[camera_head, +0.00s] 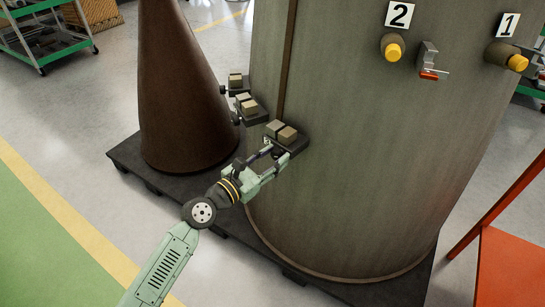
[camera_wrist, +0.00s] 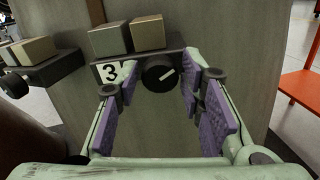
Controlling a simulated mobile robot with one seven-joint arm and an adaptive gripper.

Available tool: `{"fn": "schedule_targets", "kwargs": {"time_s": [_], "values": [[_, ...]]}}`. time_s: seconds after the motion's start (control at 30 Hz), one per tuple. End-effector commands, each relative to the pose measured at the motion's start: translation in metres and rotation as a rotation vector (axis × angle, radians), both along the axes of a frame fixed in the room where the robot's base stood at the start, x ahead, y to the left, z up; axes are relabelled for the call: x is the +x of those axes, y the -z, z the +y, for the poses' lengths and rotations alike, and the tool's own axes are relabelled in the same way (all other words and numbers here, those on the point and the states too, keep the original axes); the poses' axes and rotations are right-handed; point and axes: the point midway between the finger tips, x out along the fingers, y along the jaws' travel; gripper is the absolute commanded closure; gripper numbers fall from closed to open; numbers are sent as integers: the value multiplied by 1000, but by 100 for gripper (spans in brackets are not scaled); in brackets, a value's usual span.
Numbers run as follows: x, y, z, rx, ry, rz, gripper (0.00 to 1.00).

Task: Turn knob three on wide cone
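The wide cone (camera_head: 370,160) is a large grey-green tapered body standing on a dark pallet. Knob three is a round black knob with a white line, seen in the wrist view (camera_wrist: 160,74) beside a white label "3" (camera_wrist: 109,72). It sits under a dark bracket carrying two tan blocks (camera_wrist: 130,36). My gripper (camera_wrist: 157,88) is open, its purple-padded fingers spread to either side of the knob and apart from it. In the head view my gripper (camera_head: 268,163) is just below the bracket (camera_head: 290,143), and the knob is hidden there.
A narrow brown cone (camera_head: 185,90) stands at left on the same pallet (camera_head: 125,154). Two more brackets with blocks (camera_head: 247,104) stick out nearby. Yellow knobs labelled 2 (camera_head: 392,47) and 1 (camera_head: 507,56) are higher up. A red stand (camera_head: 505,260) is at right.

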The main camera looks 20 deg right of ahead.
Motion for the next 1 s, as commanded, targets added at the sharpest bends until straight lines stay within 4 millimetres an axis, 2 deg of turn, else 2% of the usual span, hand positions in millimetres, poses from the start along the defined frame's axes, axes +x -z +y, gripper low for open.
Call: {"fn": "schedule_targets", "kwargs": {"time_s": [0.5, 0.77, 1.0], "values": [[0, 0, 0, 0, 0, 0, 100], [0, 0, 0, -13, 1, 25, 100], [0, 0, 0, -67, 2, 137, 100]]}}
